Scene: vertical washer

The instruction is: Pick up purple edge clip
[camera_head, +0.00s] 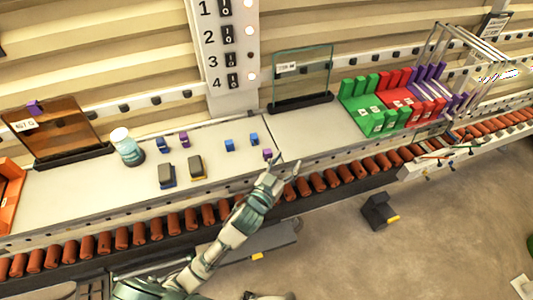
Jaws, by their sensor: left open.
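A small purple edge clip (267,154) lies on the white work surface (120,185) near its front edge. My left gripper (283,168) is open, with its fingertips just below and to the right of this clip; I cannot tell whether they touch it. Another purple clip (184,139) lies farther left on the surface. A third purple clip (34,106) sits on the top edge of the brown glass pane (60,130). My right gripper is not in view.
Blue clips (230,145), two dark blocks (196,167) and a white-lidded jar (126,147) stand on the surface. Behind is a clear pane (302,80); right are green (375,118) and red holders (405,105). A roller conveyor (170,223) runs along the front.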

